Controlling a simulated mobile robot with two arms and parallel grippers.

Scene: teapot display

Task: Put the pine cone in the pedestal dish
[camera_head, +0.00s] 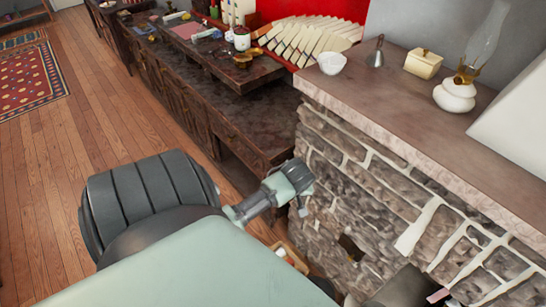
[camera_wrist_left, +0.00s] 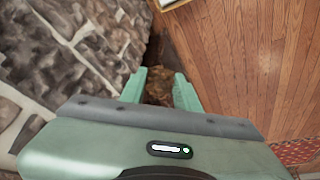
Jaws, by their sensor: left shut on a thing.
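My left gripper (camera_wrist_left: 160,78) is shut on a brown, rough object, which looks like the pine cone (camera_wrist_left: 160,88), between its pale green fingers in the left wrist view. In the head view my left gripper (camera_head: 300,180) is beside the stone wall, below the mantel; the pine cone cannot be made out there. A small brown-gold dish (camera_head: 243,60), which looks like the pedestal dish, stands on the dark cabinet, farther back and apart from the gripper. My right gripper is not in view.
The stone mantel (camera_head: 415,115) carries a white bowl (camera_head: 332,64), a bell (camera_head: 376,55), a cream box (camera_head: 423,64) and an oil lamp (camera_head: 455,95). The dark cabinet (camera_head: 215,95) holds a white cup (camera_head: 241,40) and several small items. Open wood floor (camera_head: 95,110) lies left.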

